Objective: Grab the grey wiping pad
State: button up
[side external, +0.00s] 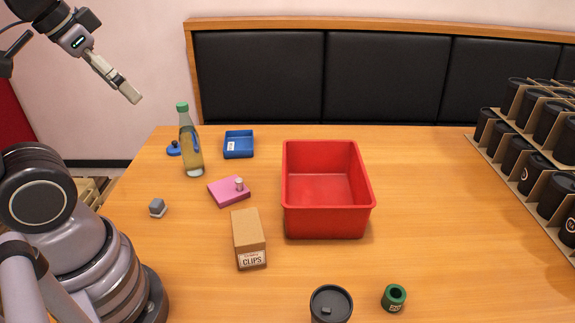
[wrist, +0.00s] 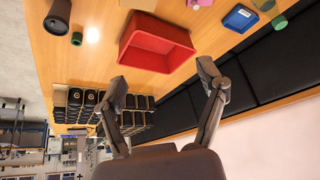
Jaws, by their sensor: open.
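My gripper (side external: 125,92) is high above the table's far left, well above and away from the grey block. In the wrist view my gripper (wrist: 162,75) has its two fingers wide apart with nothing between them.
A red bin (side external: 328,225) stands mid-table. Left of it are a pink block with a knob (side external: 226,193), a clips box (side external: 247,235), a blue tray (side external: 239,153) and a green-capped bottle (side external: 190,145).

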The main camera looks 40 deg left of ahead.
jog(key=shift+w, duration=0.1)
jog(key=w+a+f+m+g+y, duration=0.3)
jog(key=w+a+f+g, duration=0.1)
jog(key=w+f+g, duration=0.4)
jog(key=m+g+y, duration=0.5)
jog(key=m+y, duration=0.3)
send_near(161, 204)
jog(key=shift+g, duration=0.3)
jog(key=x, duration=0.5)
jog(key=shift+a+f, duration=0.1)
jog(key=shift+a, duration=0.05)
jog(key=shift+x, duration=3.1)
